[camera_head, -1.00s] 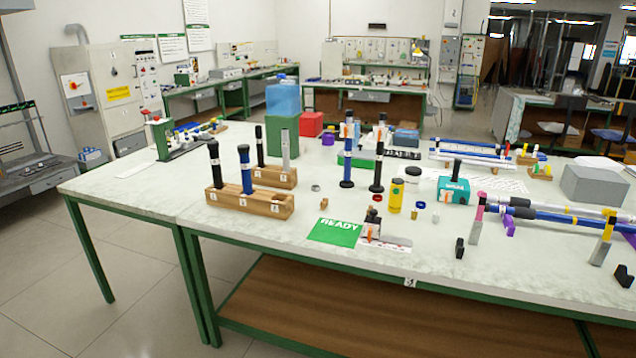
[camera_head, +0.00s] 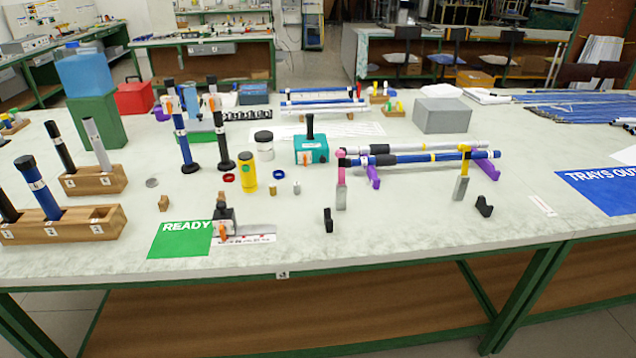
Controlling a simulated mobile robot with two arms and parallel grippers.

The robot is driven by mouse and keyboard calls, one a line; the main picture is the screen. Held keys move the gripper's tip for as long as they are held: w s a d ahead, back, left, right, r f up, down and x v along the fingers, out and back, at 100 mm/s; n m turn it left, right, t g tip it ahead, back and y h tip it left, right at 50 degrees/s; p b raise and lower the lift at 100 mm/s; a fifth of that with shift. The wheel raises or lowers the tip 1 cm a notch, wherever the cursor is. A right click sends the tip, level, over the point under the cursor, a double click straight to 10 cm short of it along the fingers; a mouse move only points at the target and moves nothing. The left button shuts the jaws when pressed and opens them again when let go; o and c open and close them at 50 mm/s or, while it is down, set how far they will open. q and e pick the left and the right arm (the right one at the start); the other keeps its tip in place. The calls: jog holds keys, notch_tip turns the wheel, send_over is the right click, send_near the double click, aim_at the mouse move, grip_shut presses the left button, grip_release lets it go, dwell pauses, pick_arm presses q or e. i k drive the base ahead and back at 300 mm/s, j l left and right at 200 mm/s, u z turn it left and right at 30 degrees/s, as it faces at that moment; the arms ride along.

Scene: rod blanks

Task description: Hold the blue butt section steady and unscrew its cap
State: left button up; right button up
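A blue butt section (camera_head: 42,195) with a black cap (camera_head: 25,163) and a white band stands tilted in the front wooden block (camera_head: 75,231) at the left. A black section (camera_head: 8,210) stands in the same block, cut by the picture's left edge. Another blue tube (camera_head: 180,122) with black ends stands on the table beside a black one (camera_head: 217,130). A blue rod (camera_head: 410,160) also lies across purple rests at the right. I cannot tell for sure which blue piece the task means. Neither of my grippers shows in the head view.
A rear wooden block (camera_head: 97,184) holds a black and a silver piece. A green READY mat (camera_head: 180,240), a yellow bottle (camera_head: 249,176), a teal box (camera_head: 311,150) and a grey box (camera_head: 443,116) are on the table. The table's front right is mostly clear, up to the blue TRAYS OUT mat (camera_head: 605,190).

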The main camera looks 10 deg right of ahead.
aim_at(33, 177)
jog(key=u, duration=1.3)
jog(key=i, duration=0.6)
jog(key=l+z, duration=0.05)
